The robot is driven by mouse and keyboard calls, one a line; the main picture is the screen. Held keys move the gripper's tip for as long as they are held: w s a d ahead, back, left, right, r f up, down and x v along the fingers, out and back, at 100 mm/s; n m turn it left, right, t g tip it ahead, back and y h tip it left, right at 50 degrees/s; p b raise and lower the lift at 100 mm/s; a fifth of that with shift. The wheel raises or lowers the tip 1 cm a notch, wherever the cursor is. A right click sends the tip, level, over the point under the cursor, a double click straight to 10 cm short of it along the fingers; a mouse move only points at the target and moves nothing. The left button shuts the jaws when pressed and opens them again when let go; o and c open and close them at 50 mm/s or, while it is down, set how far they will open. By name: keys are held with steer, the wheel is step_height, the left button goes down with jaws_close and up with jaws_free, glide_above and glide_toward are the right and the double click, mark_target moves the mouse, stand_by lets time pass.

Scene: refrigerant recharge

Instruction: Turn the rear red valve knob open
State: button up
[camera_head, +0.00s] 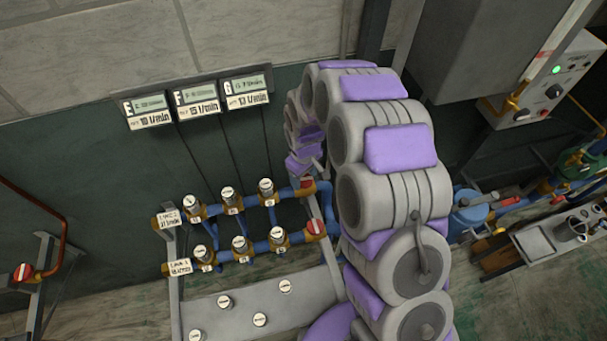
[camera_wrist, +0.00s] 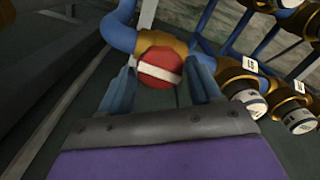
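The rear red valve knob (camera_wrist: 160,67) has a white bar across its face and sits on a brass fitting at the end of a blue pipe. In the wrist view the bar runs nearly sideways, slightly tilted. My gripper (camera_wrist: 159,72) is open, with one blue finger on each side of the knob. A small gap seems to show on both sides; contact is not clear. In the head view the rear knob (camera_head: 307,184) shows partly beside my arm, at the right end of the upper pipe row. My fingers are hard to make out there.
The front red knob (camera_head: 316,228) is at the right end of the lower row. Several white-capped valves (camera_head: 240,243) line both blue pipes. Three flow displays (camera_head: 196,100) hang on the wall behind. A grey panel (camera_head: 245,305) lies in front.

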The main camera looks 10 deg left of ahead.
steer(key=shift+o, duration=0.8)
steer(key=shift+r, duration=0.1)
steer(key=shift+r+p, duration=0.9)
steer(key=shift+r, duration=2.55)
